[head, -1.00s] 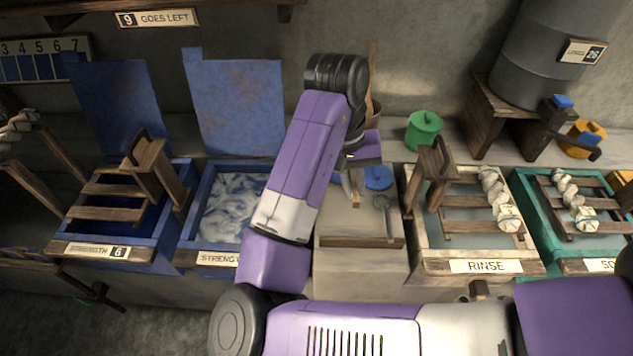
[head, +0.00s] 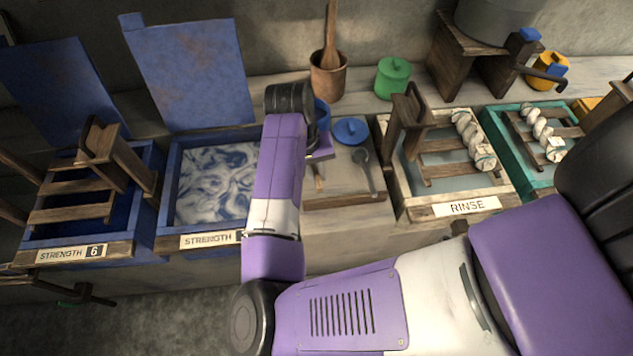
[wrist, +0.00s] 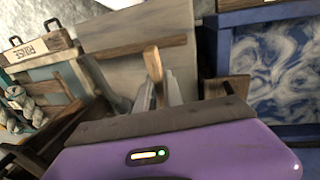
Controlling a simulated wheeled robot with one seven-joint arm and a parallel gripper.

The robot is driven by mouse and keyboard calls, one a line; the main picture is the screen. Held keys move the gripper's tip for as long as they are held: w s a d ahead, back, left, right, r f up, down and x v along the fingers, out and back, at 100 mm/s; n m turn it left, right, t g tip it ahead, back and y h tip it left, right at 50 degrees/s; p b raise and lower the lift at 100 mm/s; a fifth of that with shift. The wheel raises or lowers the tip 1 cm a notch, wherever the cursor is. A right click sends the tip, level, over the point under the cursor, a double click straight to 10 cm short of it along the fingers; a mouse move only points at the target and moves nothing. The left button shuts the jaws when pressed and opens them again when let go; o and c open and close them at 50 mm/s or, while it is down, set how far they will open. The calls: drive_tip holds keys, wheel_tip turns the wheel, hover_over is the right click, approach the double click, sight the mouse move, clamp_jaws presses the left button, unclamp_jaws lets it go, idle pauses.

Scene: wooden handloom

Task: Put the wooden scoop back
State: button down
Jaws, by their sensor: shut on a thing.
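My gripper (wrist: 160,95) is shut on the wooden scoop (wrist: 153,64). In the wrist view its pale wooden handle stands up between the fingers; its other end is hidden by the gripper. In the head view a short bit of the scoop (head: 319,181) shows below my wrist, over the left part of a grey wooden tray (head: 345,200). I cannot tell whether it touches the tray. A blue pot (head: 322,113) stands partly hidden behind my wrist, with its blue lid (head: 351,131) to the right. A dark metal spoon (head: 364,168) lies on the tray's right side.
A brown pot (head: 327,80) with a wooden paddle and a green lidded pot (head: 393,78) stand behind. The blue strength vat (head: 213,240) adjoins on the left. The rinse vat (head: 466,207), with a rack and twisted yarn, adjoins on the right.

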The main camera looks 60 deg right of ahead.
drive_tip(key=shift+f, duration=2.5)
drive_tip(key=shift+f, duration=0.25)
drive_tip(key=c, duration=1.5)
unclamp_jaws()
